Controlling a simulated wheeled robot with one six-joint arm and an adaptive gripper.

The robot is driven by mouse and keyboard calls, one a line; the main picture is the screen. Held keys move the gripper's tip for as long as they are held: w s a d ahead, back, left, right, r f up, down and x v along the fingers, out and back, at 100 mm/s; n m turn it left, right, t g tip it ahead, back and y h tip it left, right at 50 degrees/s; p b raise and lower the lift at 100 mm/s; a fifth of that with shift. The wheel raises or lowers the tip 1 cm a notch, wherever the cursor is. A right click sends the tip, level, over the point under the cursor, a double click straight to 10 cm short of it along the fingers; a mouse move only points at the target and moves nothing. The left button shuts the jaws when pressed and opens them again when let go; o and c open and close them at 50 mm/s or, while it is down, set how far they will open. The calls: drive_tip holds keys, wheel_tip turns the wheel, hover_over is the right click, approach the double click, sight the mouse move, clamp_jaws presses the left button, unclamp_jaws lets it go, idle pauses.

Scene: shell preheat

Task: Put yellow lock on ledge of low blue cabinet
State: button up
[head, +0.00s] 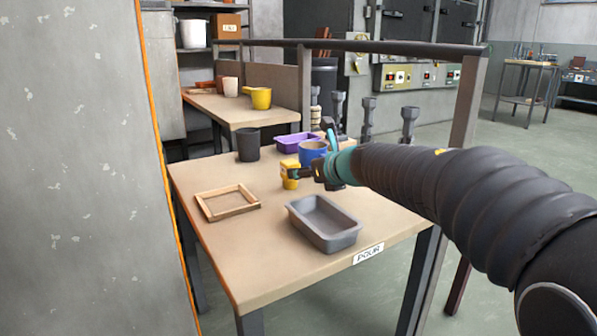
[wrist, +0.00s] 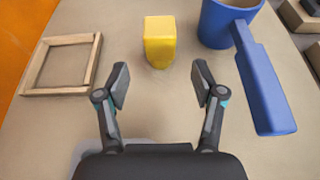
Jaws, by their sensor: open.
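A small yellow block-shaped thing, which looks like the yellow lock (head: 287,167), stands on the table marked POUR. In the wrist view the yellow lock (wrist: 159,42) is just beyond my fingertips, roughly centred between them. My gripper (wrist: 160,80) is open and empty, with a finger to either side of the line to the lock. In the head view my gripper (head: 298,173) reaches in from the right, close to the lock and partly in front of it. I see no low blue cabinet or ledge in either view.
A blue mug (wrist: 228,22) with a long handle stands right of the lock, close to the right finger. A wooden frame (head: 227,201), grey tray (head: 324,222), dark cup (head: 248,145) and purple tray (head: 296,142) share the table (head: 262,270). A grey wall (head: 85,170) stands left.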

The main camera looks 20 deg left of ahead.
drive_tip(key=shift+v, duration=1.55)
